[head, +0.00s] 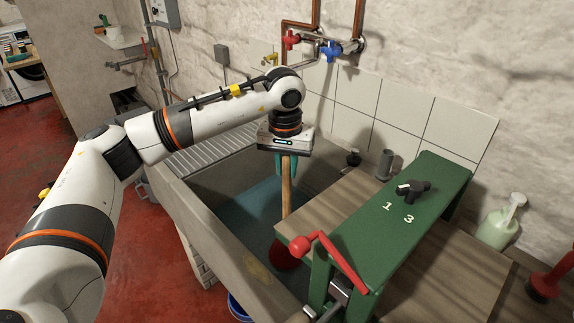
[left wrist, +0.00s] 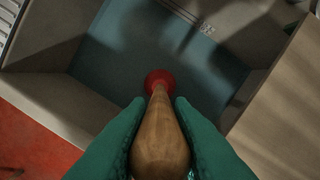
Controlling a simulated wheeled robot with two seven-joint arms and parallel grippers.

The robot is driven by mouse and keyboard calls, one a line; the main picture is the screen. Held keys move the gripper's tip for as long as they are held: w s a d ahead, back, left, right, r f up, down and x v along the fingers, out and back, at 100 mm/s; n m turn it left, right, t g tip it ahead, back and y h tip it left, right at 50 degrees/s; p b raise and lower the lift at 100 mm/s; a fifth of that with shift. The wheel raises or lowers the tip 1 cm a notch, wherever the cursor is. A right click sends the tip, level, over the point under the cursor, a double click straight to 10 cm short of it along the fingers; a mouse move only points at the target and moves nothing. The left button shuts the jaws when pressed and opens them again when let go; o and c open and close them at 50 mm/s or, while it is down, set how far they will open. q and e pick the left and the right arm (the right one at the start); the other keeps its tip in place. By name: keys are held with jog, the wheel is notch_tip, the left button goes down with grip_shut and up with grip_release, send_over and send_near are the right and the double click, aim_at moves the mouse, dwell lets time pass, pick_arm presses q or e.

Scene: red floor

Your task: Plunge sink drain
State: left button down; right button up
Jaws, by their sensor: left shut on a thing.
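My left gripper (head: 289,172) is over the sink with its teal fingers pointing down, shut on the wooden handle (head: 287,200) of a plunger. The plunger is upright, and its red cup (head: 284,256) hangs low inside the grey stone sink (head: 180,195), partly hidden by the wooden board. In the left wrist view the handle (left wrist: 160,140) lies between both fingers, and the red cup (left wrist: 157,80) shows beyond it over blue water (left wrist: 120,75). I cannot tell whether the cup touches the sink bottom. The drain under it is hidden. My right gripper is out of view.
Right of the basin, a wooden board (head: 335,205) bears a green stand (head: 430,185) with a red lever (head: 330,255). A soap bottle (head: 497,225) stands at the right. Red and blue taps (head: 331,52) are on the wall behind. A blue bucket (head: 238,308) sits below.

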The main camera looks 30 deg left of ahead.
pick_arm(q)
jog(key=shift+f+b, duration=0.4)
jog(key=shift+f, duration=0.1)
dwell(0.6)
jog(key=shift+s+f, duration=0.15)
jog(key=shift+f, duration=0.05)
jog(key=shift+r, duration=0.1)
dwell(0.3)
jog(key=shift+w+r+p, duration=0.2)
jog(key=shift+r+p, duration=0.1)
jog(key=shift+r, duration=0.15)
jog(key=shift+s+r, duration=0.1)
jog(key=shift+r, duration=0.1)
notch_tip(320, 180, up, 27)
jog(key=p, duration=1.8)
jog(key=shift+p, duration=0.4)
jog(key=shift+r, duration=0.1)
dwell(0.7)
